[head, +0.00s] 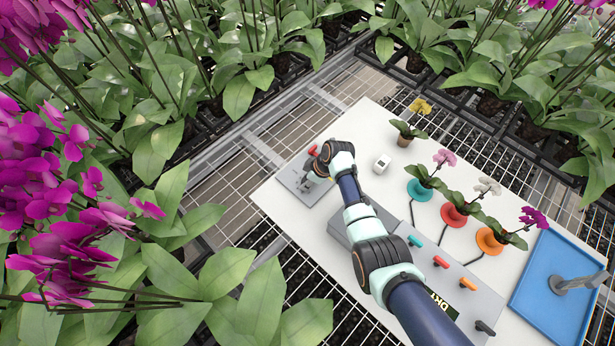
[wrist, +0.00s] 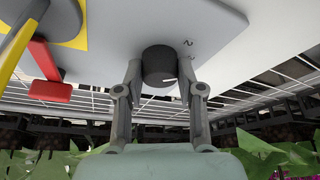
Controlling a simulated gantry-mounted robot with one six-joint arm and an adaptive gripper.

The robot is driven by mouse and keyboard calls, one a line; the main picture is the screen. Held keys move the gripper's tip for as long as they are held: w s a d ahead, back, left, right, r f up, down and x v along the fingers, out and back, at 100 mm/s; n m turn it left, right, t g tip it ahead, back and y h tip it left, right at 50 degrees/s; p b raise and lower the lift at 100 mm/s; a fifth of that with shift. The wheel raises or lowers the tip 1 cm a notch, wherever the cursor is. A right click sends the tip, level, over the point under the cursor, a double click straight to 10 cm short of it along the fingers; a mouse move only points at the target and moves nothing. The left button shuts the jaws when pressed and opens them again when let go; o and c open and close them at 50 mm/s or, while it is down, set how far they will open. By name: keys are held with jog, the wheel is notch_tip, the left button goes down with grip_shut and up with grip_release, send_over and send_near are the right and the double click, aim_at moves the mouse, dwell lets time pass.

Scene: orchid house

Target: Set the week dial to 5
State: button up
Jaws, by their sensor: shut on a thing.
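The week dial is a dark round knob (wrist: 158,62) on a light grey plate (wrist: 120,35) in the wrist view. A white pointer line shows on its lower right. A numeral 2 is printed right of the knob, with another mark below it partly hidden by a finger; I cannot read which number the pointer meets. My gripper (wrist: 160,70) is shut on the knob, one finger on each side. In the head view my gripper (head: 316,168) is over the grey plate (head: 296,187) at the white table's left end, and the knob is hidden.
A red lever (wrist: 45,75) and a yellow part (wrist: 75,38) sit left of the knob in the wrist view. A small white device (head: 382,163), potted orchids on coloured saucers, a grey console with coloured levers (head: 440,262) and a blue tray (head: 528,305) share the table.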

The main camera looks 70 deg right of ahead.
jog(key=m+h+p, duration=0.1)
jog(key=m, duration=0.1)
jog(key=m+h+p, duration=0.1)
jog(key=m+p, duration=0.1)
jog(key=m, duration=0.1)
jog(key=shift+a+r+m+g, duration=0.1)
jog(key=shift+a+m+g, duration=0.1)
jog(key=shift+m+g, duration=0.1)
jog(key=m+h, duration=0.1)
jog(key=m, duration=0.1)
jog(key=m+p, duration=0.1)
jog(key=m, duration=0.1)
jog(key=shift+w+g+h, duration=0.1)
jog(key=shift+g+h, duration=0.3)
jog(key=m, duration=0.2)
jog(key=m+g, duration=0.1)
jog(key=m, duration=0.1)
jog(key=m+h+b, duration=0.1)
jog(key=shift+w+a+f+m+g, duration=0.1)
jog(key=shift+f+m+g, duration=0.15)
jog(key=shift+m+g, duration=0.15)
jog(key=m+g+b, duration=0.1)
jog(key=m+b, duration=0.1)
jog(key=m, duration=0.2)
jog(key=shift+g+b, duration=0.3)
jog(key=shift+g, duration=0.1)
jog(key=shift+r+m, duration=0.1)
jog(key=shift+m, duration=0.2)
jog(key=o, duration=1.1)
jog(key=shift+o, duration=0.2)
